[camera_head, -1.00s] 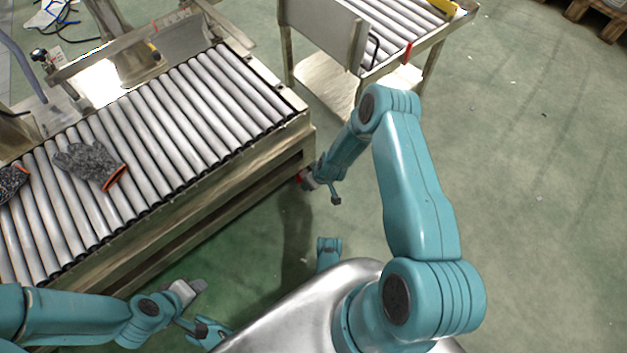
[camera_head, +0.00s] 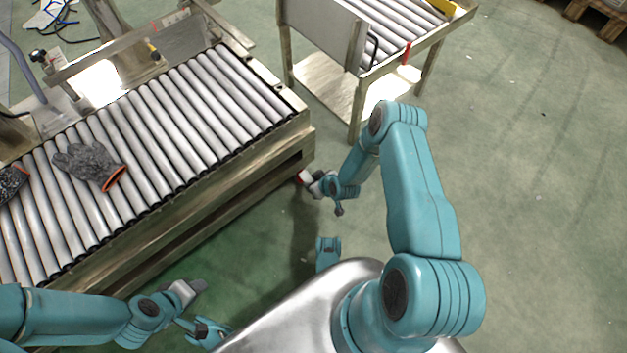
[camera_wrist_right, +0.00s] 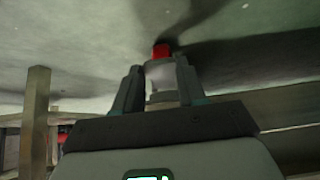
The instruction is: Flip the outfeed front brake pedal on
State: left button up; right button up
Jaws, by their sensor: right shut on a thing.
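The outfeed front brake pedal appears as a small red piece (camera_head: 301,178) low at the near right corner of the roller conveyor (camera_head: 262,160). In the right wrist view, the red tip (camera_wrist_right: 161,50) shows just past my fingertips, with a pale grey piece between the fingers. My right gripper (camera_head: 314,184) is at the pedal from the right; in the right wrist view its two fingers (camera_wrist_right: 159,82) are shut around it. Whether the pedal is on or off cannot be told. My left gripper (camera_head: 192,289) is low at the front left, away from the pedal; its jaws are unclear.
Grey gloves with orange cuffs (camera_head: 92,163) lie on the rollers. A second roller stand (camera_head: 411,72) with a lower shelf stands behind my right arm. The green floor (camera_head: 530,200) on the right is clear.

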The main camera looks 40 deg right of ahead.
jog(key=shift+d+f+t, duration=0.1)
jog(key=shift+f+t, duration=0.35)
jog(key=shift+t, duration=0.35)
jog(key=shift+d+f+t, duration=0.1)
jog(key=shift+f+t, duration=0.35)
jog(key=shift+t, duration=0.35)
jog(key=o, duration=1.1)
jog(key=shift+a, duration=0.15)
jog(key=shift+c, duration=0.2)
jog(key=shift+s+r, duration=0.15)
